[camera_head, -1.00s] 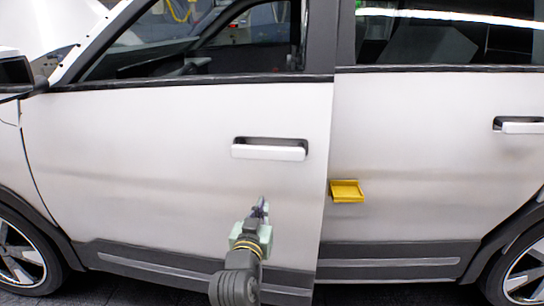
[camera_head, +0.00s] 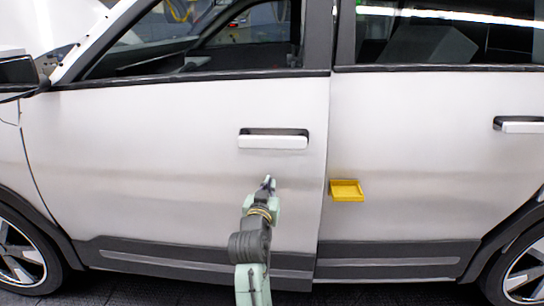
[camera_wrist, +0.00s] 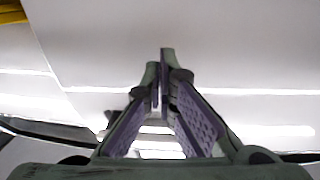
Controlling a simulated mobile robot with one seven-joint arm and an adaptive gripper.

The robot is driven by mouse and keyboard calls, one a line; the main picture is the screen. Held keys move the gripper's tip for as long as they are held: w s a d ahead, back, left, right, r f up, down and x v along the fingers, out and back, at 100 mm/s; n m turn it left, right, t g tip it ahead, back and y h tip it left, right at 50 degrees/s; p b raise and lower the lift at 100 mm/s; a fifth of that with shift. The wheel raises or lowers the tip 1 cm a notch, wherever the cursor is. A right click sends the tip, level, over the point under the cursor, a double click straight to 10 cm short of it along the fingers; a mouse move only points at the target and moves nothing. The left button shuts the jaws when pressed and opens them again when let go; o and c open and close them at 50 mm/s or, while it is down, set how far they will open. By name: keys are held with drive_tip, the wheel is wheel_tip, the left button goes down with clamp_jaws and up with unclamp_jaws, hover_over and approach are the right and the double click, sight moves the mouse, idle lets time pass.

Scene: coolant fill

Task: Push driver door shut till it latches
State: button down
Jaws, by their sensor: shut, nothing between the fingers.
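The white driver door (camera_head: 170,160) fills the left half of the head view, with its handle (camera_head: 273,142) near its rear edge. A narrow dark seam runs between it and the rear door (camera_head: 420,150), and the two panels look almost level. My gripper (camera_head: 268,183) is shut and empty, with its tips at the door's outer face below the handle. In the wrist view the fingertips (camera_wrist: 160,62) meet in front of the white panel. I cannot tell for certain whether they touch it or whether the latch is engaged.
A yellow tray-like piece (camera_head: 346,190) sticks out from the rear door just right of the seam; it also shows at the wrist view's top left corner (camera_wrist: 12,10). A side mirror (camera_head: 16,76) juts at the far left. Wheels stand at both sides.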

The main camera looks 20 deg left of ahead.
sight(273, 176)
drive_tip(key=shift+n+y, duration=0.3)
drive_tip(key=shift+y, duration=0.1)
drive_tip(key=shift+w+a, duration=0.2)
drive_tip(key=shift+w, duration=0.95)
drive_tip(key=shift+w+a, duration=0.15)
drive_tip(key=shift+w, duration=1)
drive_tip(key=shift+w+p, duration=0.1)
drive_tip(key=shift+p, duration=0.2)
drive_tip(key=shift+w+a+n+y, duration=0.15)
drive_tip(key=shift+w+a+y, duration=0.1)
drive_tip(key=shift+w, duration=0.65)
drive_tip(key=shift+w+a+n+y, duration=0.15)
drive_tip(key=shift+w+y, duration=0.1)
drive_tip(key=shift+w, duration=0.6)
drive_tip(key=p+v, duration=0.2)
drive_tip(key=v, duration=0.8)
drive_tip(key=shift+r, duration=0.15)
